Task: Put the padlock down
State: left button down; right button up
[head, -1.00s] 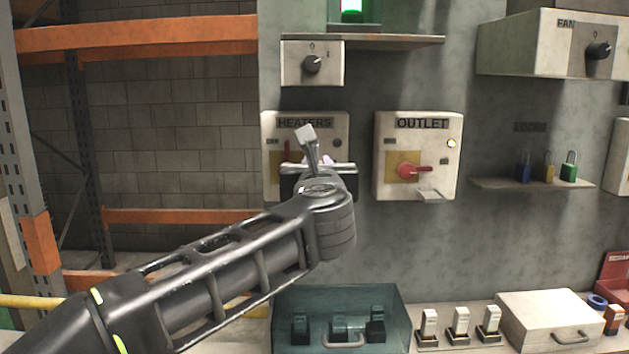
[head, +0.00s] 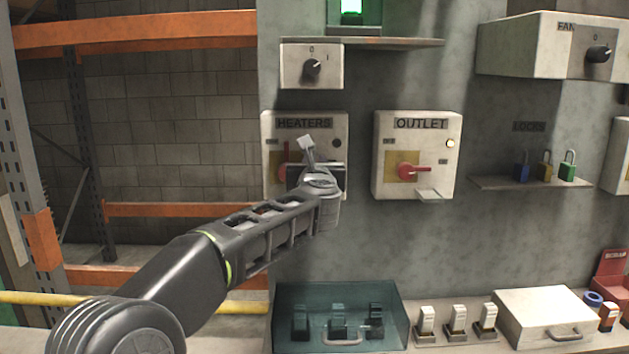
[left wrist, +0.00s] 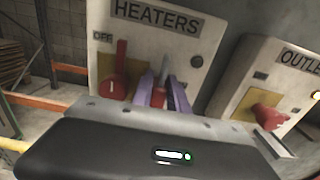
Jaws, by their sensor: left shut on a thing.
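The padlock (left wrist: 159,98), with a red body and a grey shackle standing up, is between the purple fingers of my left gripper (left wrist: 162,88) in the left wrist view. The gripper is shut on it. In the head view my left gripper (head: 314,172) is in front of the HEATERS box (head: 334,124), over its lower part, and hides the padlock. The red HEATERS handle (left wrist: 119,72) stands upright, just left of the padlock in the wrist view. I cannot tell whether the padlock touches the box. My right gripper is not in view.
The OUTLET box (head: 383,134) with a red handle is to the right. A wall shelf (head: 500,184) holds blue, yellow and green padlocks. Below stand a teal clear bin (head: 290,335), several small switch-like items and a white case (head: 540,312). An orange rack is at left.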

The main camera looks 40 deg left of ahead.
pick_arm(q)
notch_tip(320, 180, down, 3)
jog(key=shift+f+b, duration=0.1)
jog(key=shift+b, duration=0.35)
jog(key=shift+w+a+f, duration=0.1)
jog(key=shift+w+f, duration=0.05)
jog(key=shift+f, duration=0.2)
jog(key=shift+f, duration=0.15)
jog(key=c, duration=1.3)
grip_release()
